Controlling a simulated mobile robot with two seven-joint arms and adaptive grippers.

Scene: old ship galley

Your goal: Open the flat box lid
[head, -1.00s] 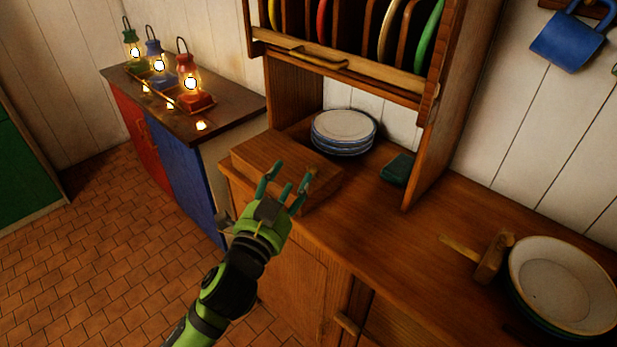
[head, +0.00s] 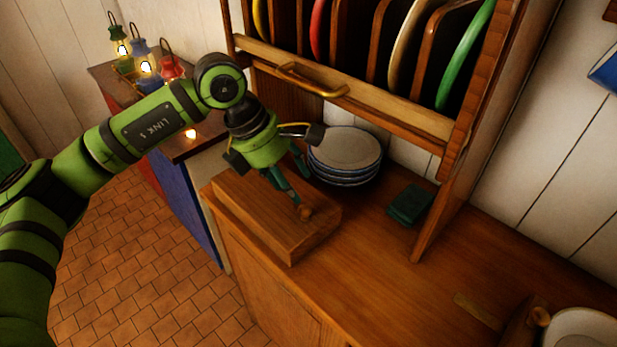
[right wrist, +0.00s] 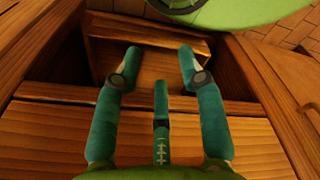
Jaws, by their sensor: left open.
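The flat box (head: 245,213) is a brown wooden block shape on the counter, left of a stack of plates. Its lid looks shut and lies flat.
Stacked blue-rimmed plates (head: 345,155) stand close behind the left gripper. A plate rack (head: 350,95) with a brass handle hangs above. A dark green folded item (head: 410,205) lies to the right. Lanterns (head: 145,62) stand at the far left.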

